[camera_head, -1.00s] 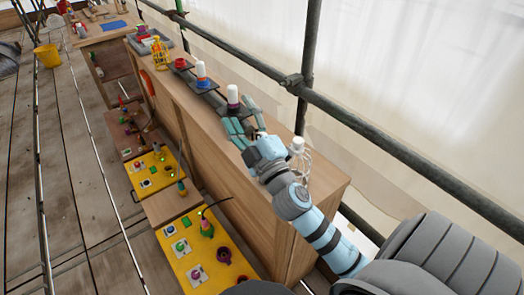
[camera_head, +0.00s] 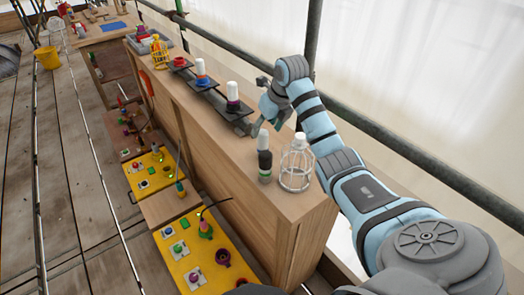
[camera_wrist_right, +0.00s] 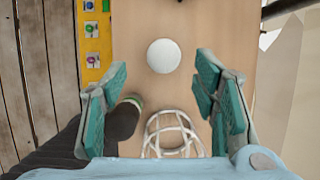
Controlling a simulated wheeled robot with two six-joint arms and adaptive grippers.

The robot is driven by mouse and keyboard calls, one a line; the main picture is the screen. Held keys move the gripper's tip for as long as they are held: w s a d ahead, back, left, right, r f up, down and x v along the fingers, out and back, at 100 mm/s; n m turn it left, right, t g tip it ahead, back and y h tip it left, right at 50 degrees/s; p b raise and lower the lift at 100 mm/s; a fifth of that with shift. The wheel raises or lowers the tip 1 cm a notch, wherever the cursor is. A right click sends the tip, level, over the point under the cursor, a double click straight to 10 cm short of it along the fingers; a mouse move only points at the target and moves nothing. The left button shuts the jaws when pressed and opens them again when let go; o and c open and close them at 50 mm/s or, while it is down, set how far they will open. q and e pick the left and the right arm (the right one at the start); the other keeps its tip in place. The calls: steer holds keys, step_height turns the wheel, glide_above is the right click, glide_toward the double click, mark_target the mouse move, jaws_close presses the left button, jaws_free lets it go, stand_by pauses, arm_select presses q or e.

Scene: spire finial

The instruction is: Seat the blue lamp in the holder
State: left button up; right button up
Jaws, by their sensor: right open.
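The blue lamp (camera_head: 202,77), white on top with a blue lower part, stands upright on a dark plate in the row along the wooden ledge. Some red shows at its base; I cannot tell how deep it sits. My right gripper (camera_head: 257,122) hangs over the ledge, nearer than the row and apart from the blue lamp. In the right wrist view its teal fingers (camera_wrist_right: 163,98) are spread and empty. A round white top (camera_wrist_right: 163,56) shows below and beyond them; I cannot tell which lamp it is. My left gripper is not in view.
A dark lamp with a green band (camera_head: 265,160) and a wire cage (camera_head: 296,167) stand at the near end. Yellow panels (camera_head: 190,250) lie below, left. A rail runs along the right.

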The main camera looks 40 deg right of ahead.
mark_target(264, 131)
steer(key=x, duration=0.5)
steer(key=shift+w+d+f+b, duration=0.15)
steer(key=shift+w+d+b, duration=0.1)
steer(key=shift+b, duration=0.1)
jaws_close()
